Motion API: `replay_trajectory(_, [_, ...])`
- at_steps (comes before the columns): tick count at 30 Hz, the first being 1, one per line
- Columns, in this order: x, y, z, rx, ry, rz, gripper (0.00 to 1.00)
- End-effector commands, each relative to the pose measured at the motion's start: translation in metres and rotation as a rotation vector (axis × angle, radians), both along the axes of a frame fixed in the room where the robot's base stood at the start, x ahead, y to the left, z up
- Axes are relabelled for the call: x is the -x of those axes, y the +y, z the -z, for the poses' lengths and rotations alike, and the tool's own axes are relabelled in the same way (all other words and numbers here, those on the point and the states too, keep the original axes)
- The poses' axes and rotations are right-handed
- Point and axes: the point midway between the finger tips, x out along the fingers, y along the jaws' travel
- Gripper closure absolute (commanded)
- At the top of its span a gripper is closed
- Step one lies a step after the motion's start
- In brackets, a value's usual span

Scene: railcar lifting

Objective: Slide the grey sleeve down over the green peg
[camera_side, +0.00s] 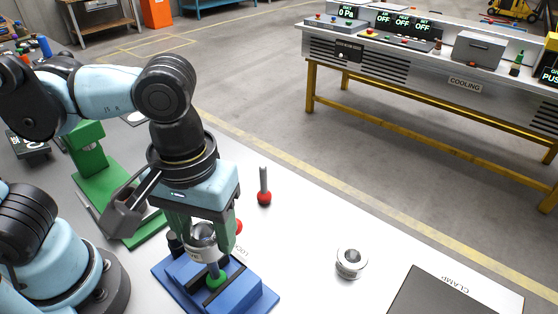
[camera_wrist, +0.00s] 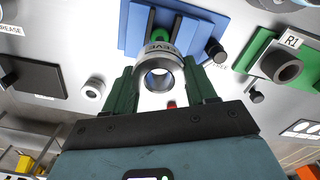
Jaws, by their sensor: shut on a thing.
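The grey sleeve (camera_side: 203,248) is between the fingers of my gripper (camera_side: 203,232), which is shut on it. In the wrist view the sleeve (camera_wrist: 160,54) shows as a ring with lettering on its side and an open bore, between the green fingers of my gripper (camera_wrist: 157,84). The green peg (camera_side: 216,280) stands on a blue fixture (camera_side: 259,296), just below and slightly right of the sleeve in the side view. A short grey part shows between them. I cannot tell whether the sleeve is around the peg's top. The blue fixture also fills the top middle of the wrist view (camera_wrist: 134,34).
A red-based pin (camera_side: 264,194) stands behind the fixture. A round metal part (camera_side: 351,262) lies to the right, near a dark plate (camera_side: 440,296) marked CLAMP. A green stand (camera_side: 95,172) is at the left. The white table between pin and metal part is clear.

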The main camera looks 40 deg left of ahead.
Motion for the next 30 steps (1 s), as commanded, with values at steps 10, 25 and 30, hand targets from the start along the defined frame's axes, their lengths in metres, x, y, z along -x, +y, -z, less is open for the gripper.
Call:
replay_trajectory(10, [0.0, 0.0, 0.0, 0.0, 0.0, 0.0, 0.87])
replay_trajectory(25, [0.0, 0.0, 0.009, 0.0, 0.0, 0.0, 0.87])
replay_trajectory(30, [0.001, 0.0, 0.013, 0.0, 0.0, 0.0, 0.87])
